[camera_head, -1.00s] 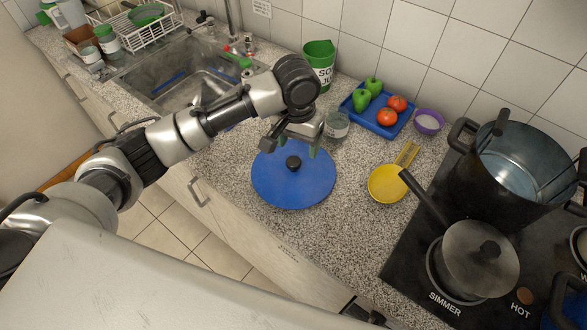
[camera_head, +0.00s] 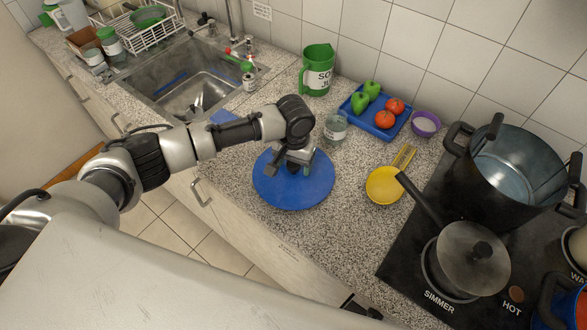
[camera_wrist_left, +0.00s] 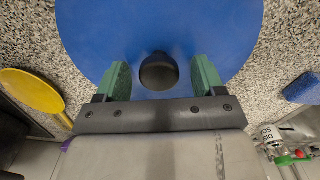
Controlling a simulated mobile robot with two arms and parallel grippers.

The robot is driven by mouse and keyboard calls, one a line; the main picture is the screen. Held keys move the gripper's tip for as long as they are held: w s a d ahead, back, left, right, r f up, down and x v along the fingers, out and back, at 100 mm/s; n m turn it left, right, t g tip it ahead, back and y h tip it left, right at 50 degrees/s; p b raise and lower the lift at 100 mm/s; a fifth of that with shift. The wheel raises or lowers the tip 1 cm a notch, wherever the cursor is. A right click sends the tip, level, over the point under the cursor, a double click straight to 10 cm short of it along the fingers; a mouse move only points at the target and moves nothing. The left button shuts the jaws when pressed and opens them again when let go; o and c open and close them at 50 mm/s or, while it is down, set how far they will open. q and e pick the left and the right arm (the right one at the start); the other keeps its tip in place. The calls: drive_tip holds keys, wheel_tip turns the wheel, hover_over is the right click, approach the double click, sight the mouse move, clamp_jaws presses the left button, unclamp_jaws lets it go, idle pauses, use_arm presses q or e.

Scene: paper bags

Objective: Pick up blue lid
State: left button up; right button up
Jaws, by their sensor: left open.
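The blue lid (camera_head: 290,192) lies flat on the speckled counter in the head view. It is a round disc with a black knob at its middle. My left gripper (camera_head: 292,168) is over the lid's middle and hides most of the knob in the head view. In the left wrist view the lid (camera_wrist_left: 95,30) fills the upper middle. There the black knob (camera_wrist_left: 159,72) stands between the two green fingers of my left gripper (camera_wrist_left: 160,80). The fingers are open, with a gap on each side of the knob. My right gripper is not in view.
A glass jar (camera_head: 335,128) and a blue tray (camera_head: 360,123) with green and red produce stand behind the lid. A yellow ladle (camera_head: 383,186) lies to its right. The stove with a large pot (camera_head: 510,170) and a lidded pan (camera_head: 468,262) is further right. The sink (camera_head: 185,80) is back left.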

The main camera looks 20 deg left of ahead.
use_arm(q)
drive_tip(key=shift+f, duration=0.15)
drive_tip(key=shift+c, duration=0.2)
drive_tip(key=c, duration=1.1)
drive_tip(key=shift+o, duration=0.2)
